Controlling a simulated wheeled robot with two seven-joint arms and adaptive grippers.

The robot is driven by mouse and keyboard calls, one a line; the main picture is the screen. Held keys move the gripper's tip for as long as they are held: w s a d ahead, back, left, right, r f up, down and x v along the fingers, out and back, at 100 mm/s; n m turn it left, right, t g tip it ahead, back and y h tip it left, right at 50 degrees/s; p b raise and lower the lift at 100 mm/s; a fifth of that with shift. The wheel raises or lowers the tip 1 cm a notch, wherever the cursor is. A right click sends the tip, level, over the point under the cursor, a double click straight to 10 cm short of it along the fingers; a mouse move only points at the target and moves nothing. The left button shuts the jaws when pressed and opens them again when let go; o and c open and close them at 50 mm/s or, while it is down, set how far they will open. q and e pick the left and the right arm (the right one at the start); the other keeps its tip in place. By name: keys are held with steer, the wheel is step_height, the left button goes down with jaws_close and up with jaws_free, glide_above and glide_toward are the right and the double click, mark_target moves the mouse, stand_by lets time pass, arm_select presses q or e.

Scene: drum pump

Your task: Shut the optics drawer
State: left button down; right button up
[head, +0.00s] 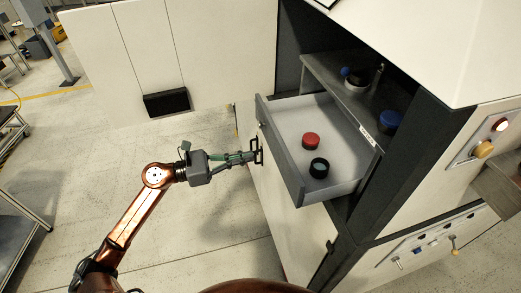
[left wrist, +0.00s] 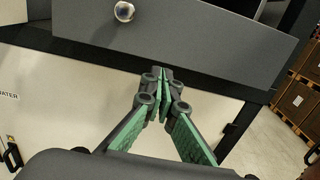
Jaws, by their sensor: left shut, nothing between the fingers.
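The optics drawer (head: 281,150) stands pulled out of the cabinet, with its grey front panel facing my left arm. In the left wrist view the drawer front (left wrist: 215,50) fills the top, with a round metal knob (left wrist: 124,11) at upper left. My left gripper (head: 256,152) is shut and empty, its fingertips at the drawer front. In the wrist view the left gripper's tips (left wrist: 164,75) lie over the panel's lower edge, below and right of the knob. I cannot tell whether they touch. My right gripper is not in view.
Inside the drawer are a red round piece (head: 311,141) and a black ringed piece (head: 319,168). A shelf (head: 335,83) behind holds blue-topped items (head: 390,121). An open cabinet door (head: 210,50) stands at the back left. The floor (head: 95,150) left of the drawer is clear.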

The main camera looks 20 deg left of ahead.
arm_select(q)
steer(key=shift+p+x, duration=0.85)
steer(key=shift+x, duration=1.65)
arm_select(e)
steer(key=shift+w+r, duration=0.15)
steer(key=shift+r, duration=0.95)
arm_select(q)
steer(key=shift+w, duration=0.1)
